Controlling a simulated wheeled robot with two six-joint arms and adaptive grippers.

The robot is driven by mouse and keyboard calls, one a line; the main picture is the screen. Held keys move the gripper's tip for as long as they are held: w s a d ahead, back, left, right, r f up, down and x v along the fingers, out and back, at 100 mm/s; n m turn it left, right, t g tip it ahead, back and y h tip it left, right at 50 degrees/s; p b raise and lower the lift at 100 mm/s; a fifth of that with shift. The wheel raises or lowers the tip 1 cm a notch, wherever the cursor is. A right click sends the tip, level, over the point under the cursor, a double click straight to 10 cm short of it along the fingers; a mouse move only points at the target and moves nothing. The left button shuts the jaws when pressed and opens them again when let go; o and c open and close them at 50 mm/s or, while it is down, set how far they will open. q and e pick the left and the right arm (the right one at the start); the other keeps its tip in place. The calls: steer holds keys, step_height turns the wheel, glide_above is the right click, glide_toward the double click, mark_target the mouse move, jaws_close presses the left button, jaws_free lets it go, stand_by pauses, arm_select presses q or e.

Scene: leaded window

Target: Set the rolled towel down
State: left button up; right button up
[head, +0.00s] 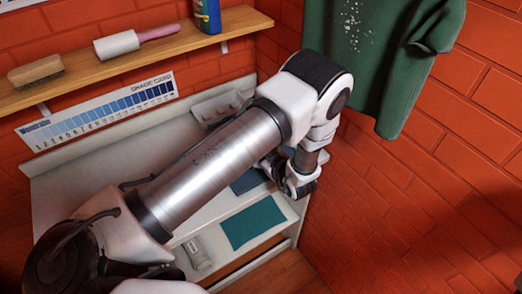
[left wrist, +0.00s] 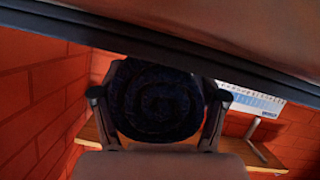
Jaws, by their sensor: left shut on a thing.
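The rolled towel (left wrist: 155,103) is dark navy, with its spiral end facing the camera in the left wrist view. My left gripper (left wrist: 158,100) is shut on it, one finger on each side. In the head view my left arm reaches over the white shelf unit, and the gripper (head: 268,168) is low behind the forearm, mostly hidden. A dark blue cloth patch (head: 247,181) shows beside it; I cannot tell whether this is the held towel. My right gripper is not in view.
The white shelf unit (head: 90,150) holds a teal cloth (head: 252,222), a grey rolled item (head: 196,253) and a grey tray (head: 217,107). A wooden wall shelf (head: 85,72) is above. A green shirt (head: 385,60) hangs right. A dark edge (left wrist: 150,40) crosses close by in the wrist view.

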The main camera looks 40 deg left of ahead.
arm_select(q)
steer(key=shift+f, duration=0.1)
steer(key=o, duration=1.2)
steer(key=shift+f, duration=0.1)
